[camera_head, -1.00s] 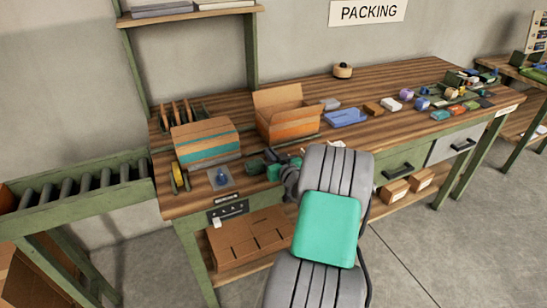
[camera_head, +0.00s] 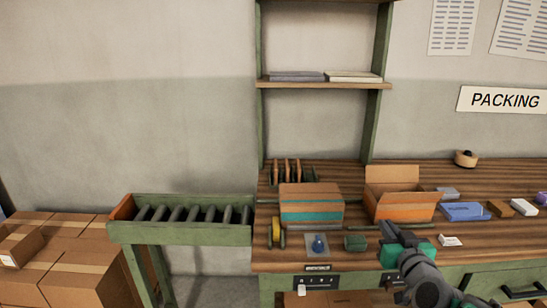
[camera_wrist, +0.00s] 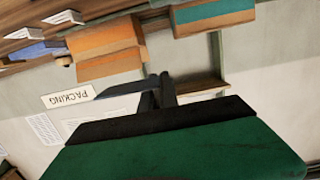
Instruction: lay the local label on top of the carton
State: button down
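My gripper (camera_head: 388,231) is over the front of the bench, in front of the open carton. In the wrist view its dark fingers (camera_wrist: 158,91) show nothing clearly held; their opening is unclear.
A roller conveyor (camera_head: 185,214) adjoins the bench's left end. A grey sheet with a blue item (camera_head: 319,245), a dark green block (camera_head: 355,243) and a yellow tape roll (camera_head: 278,234) lie in front of the closed carton. A blue tray (camera_head: 465,211) lies right of the open carton.

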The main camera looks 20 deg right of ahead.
jog(key=w+a+f+n+y+p, duration=0.1)
jog(key=w+a+f+n+y, duration=0.1)
jog(key=a, duration=0.8)
jog(key=w+a+f+n+y+p, duration=0.1)
jog(key=w+a+y, duration=0.3)
jog(key=a, duration=0.5)
jog(key=w+a+f+n+y+p, duration=0.2)
jog(key=w+a+f+n+y, duration=0.1)
jog(key=a, duration=0.7)
jog(key=shift+a+n+y, duration=0.3)
jog(key=shift+a+n, duration=0.05)
jog(key=shift+n, duration=0.05)
